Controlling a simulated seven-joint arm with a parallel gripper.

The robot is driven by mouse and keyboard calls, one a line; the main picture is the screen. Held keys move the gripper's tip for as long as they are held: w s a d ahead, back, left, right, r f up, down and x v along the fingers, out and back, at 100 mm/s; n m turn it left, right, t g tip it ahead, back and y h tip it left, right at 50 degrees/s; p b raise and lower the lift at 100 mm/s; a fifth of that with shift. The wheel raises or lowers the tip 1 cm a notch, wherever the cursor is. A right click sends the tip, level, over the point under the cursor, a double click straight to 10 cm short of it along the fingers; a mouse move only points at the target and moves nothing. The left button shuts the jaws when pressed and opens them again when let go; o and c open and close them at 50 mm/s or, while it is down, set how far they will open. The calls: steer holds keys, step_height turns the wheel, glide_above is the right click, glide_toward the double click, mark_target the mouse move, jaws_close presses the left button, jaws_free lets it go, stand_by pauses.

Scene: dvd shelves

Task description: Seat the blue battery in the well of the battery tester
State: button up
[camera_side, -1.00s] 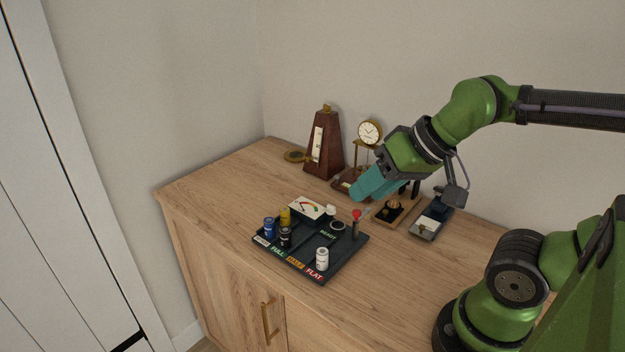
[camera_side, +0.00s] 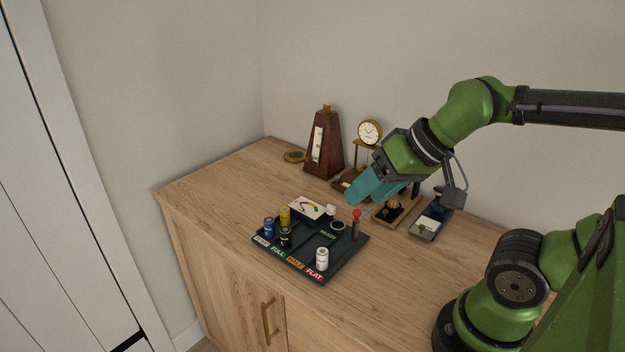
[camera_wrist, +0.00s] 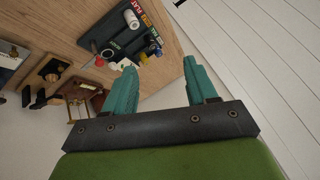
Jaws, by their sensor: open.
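The blue battery (camera_side: 269,229) stands upright at the left end of the dark battery tester (camera_side: 318,270), beside a yellow and a black battery. The tester carries a dial meter and a dark round ring (camera_side: 338,226), which looks like its well; its inside is too small to make out. My gripper (camera_side: 357,197) has teal fingers and hangs above the desk, behind and above the right part of the tester, clear of the batteries. In the wrist view the fingers (camera_wrist: 162,70) are apart with nothing between them. The tester shows there at the top, partly behind one finger.
A yellow battery (camera_side: 285,216), a black battery (camera_side: 285,237) and a white battery (camera_side: 322,259) stand on the tester. A red-topped lever (camera_side: 356,222) rises at its right. A metronome (camera_side: 324,150) and a clock (camera_side: 369,132) stand behind. The cabinet top's front left is clear.

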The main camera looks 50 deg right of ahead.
steer(key=w+a+f+n+g+h, duration=0.1)
steer(key=w+f+g, duration=0.1)
steer(key=w, duration=0.5)
steer(key=w+a+f+n+g+h, duration=0.1)
steer(key=w+f, duration=0.2)
steer(key=w, duration=0.4)
steer(key=h, duration=0.1)
glide_toward(269, 219)
steer(key=shift+x, duration=4.5)
jaws_close()
